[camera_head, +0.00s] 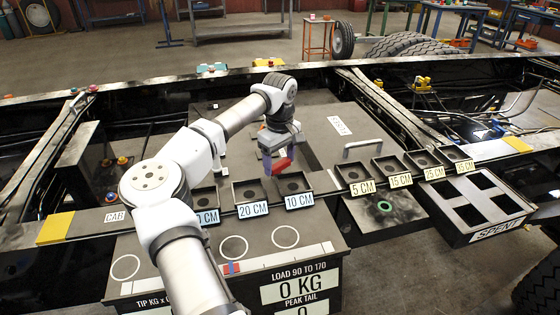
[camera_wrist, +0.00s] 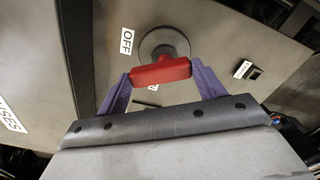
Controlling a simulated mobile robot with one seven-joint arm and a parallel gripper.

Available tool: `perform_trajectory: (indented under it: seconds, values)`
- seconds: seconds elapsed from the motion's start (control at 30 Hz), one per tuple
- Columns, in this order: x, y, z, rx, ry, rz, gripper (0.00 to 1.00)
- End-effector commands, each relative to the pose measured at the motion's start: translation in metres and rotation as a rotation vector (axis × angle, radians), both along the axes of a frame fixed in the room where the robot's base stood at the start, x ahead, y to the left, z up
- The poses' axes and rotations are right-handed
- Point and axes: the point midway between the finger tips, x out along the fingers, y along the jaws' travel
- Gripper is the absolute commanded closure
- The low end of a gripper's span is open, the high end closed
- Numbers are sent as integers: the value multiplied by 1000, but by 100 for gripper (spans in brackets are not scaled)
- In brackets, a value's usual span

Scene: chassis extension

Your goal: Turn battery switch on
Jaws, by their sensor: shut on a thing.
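The battery switch has a red bar handle (camera_wrist: 161,71) in front of a round grey base (camera_wrist: 165,44), seen in the wrist view. An OFF label (camera_wrist: 127,41) is beside the base on the left. Another small label shows partly below the handle, too hidden to read. My gripper (camera_wrist: 160,75) has its purple fingers at the two ends of the red handle and is shut on it. In the head view, my gripper (camera_head: 273,155) is over the grey box behind the trays, with the red handle (camera_head: 282,165) at its tips. The base is hidden there.
Small black trays marked 20 CM (camera_head: 249,196) and 10 CM (camera_head: 291,187) stand just in front of my gripper. A load scale (camera_head: 300,266) and a SPENT crate (camera_head: 497,230) are nearer. A handle bar (camera_head: 362,146) rises on the right. Chassis rails flank the area.

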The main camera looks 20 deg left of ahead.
Motion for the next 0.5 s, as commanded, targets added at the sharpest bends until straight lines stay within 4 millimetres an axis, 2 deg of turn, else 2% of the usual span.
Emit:
perform_trajectory:
  seconds: [0.5]
  values:
    - [1,5,1,3,-3,490,55]
